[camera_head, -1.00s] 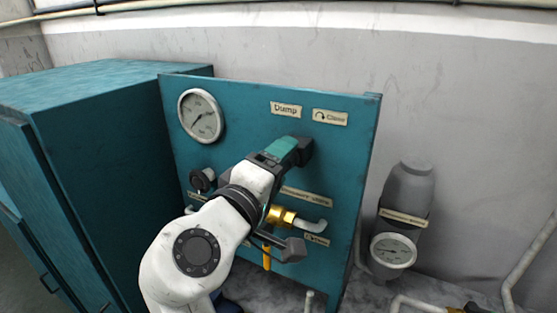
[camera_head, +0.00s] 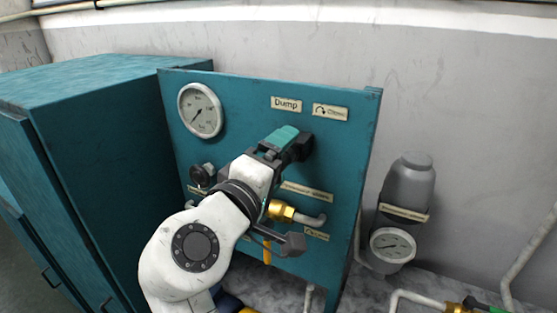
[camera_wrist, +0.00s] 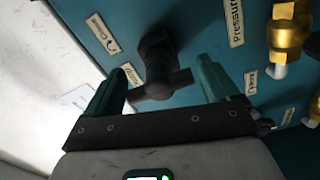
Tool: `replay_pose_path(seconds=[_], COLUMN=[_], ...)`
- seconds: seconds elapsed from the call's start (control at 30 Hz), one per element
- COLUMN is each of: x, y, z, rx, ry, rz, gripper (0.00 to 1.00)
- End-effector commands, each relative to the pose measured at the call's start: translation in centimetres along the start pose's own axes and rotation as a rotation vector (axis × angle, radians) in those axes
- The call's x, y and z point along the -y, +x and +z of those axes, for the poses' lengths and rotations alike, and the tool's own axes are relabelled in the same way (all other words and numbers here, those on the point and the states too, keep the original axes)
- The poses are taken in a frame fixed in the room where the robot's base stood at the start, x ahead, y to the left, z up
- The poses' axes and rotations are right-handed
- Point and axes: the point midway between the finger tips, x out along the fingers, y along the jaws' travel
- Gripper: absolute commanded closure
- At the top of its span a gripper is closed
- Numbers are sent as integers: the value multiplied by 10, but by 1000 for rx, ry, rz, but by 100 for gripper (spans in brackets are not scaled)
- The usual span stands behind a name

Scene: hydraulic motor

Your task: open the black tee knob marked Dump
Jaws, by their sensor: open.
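The black tee knob (camera_wrist: 158,62) stands out from the teal panel, its crossbar lying between the two green fingers of my gripper (camera_wrist: 160,68) in the wrist view. The fingers are open, one on each side of the crossbar, with a gap showing on the right; contact on the left cannot be told. In the head view my gripper (camera_head: 287,138) is at the panel below the Dump label (camera_head: 286,104), and the dark knob (camera_head: 301,147) is partly hidden behind it. A label with a curved arrow (camera_head: 330,111) sits right of Dump.
A pressure gauge (camera_head: 200,110) and a small black knob (camera_head: 202,175) are on the panel's left. A brass fitting (camera_head: 281,210) and a grey lever (camera_head: 290,243) are below my gripper. A grey cylinder with a gauge (camera_head: 408,180) stands to the right.

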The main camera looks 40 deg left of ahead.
Motion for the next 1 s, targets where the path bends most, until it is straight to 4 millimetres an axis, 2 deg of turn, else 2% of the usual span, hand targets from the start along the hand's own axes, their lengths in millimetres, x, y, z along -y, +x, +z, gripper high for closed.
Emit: replay_pose_path(seconds=[0.17, 0.4, 0.6, 0.77, 1.0], x=[3, 3, 2, 1, 0], y=[-23, -69, -96, -105, -106], z=[0, -1, 0, 0, 0], rx=[-4, -5, -3, -2, -1], ry=[1, 1, 0, 0, 0], rz=[1, 1, 1, 0, 0], gripper=[12, 12, 12, 12, 12])
